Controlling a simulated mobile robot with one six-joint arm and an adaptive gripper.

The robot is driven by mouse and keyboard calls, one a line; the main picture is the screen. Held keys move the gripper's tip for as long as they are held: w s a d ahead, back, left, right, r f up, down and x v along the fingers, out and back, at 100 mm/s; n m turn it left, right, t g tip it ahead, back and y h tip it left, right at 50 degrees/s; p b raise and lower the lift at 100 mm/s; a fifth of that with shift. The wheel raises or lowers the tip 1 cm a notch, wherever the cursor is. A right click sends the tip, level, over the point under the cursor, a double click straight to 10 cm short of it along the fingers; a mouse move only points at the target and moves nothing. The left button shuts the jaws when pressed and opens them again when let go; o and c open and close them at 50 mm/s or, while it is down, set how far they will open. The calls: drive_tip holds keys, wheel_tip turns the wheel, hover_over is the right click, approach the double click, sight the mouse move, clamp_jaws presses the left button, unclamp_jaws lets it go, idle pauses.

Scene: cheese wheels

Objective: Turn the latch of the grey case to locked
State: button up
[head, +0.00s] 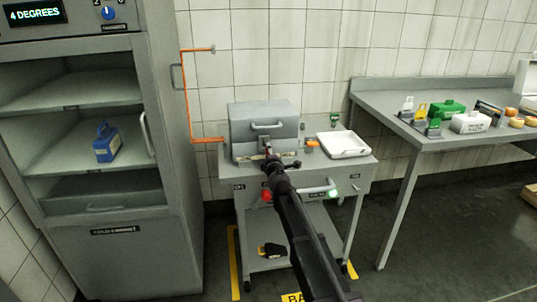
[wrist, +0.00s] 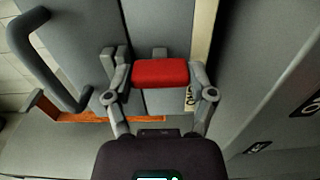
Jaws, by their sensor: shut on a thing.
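The grey case (head: 264,118), with a bar handle on its front, stands shut on a metal cart in the head view. Its front also fills much of the wrist view, with the bar handle (wrist: 50,62) at the left. My gripper (head: 268,155) is at the lower front of the case. In the wrist view its two fingers (wrist: 158,78) are closed on either side of a red block, the latch (wrist: 160,72). The latch lies across the picture. The head view barely shows it behind my gripper, and I cannot read any lock mark.
A white tray (head: 344,145) and a small orange item (head: 312,143) are right of the case on the cart (head: 225,157). A tall open cabinet (head: 175,200) with an orange rail stands at left. A bench (head: 395,97) with several items is at right.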

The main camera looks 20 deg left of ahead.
drive_tip(key=o, duration=1.1)
drive_tip(key=shift+c, duration=0.2)
drive_tip(key=v, duration=1.2)
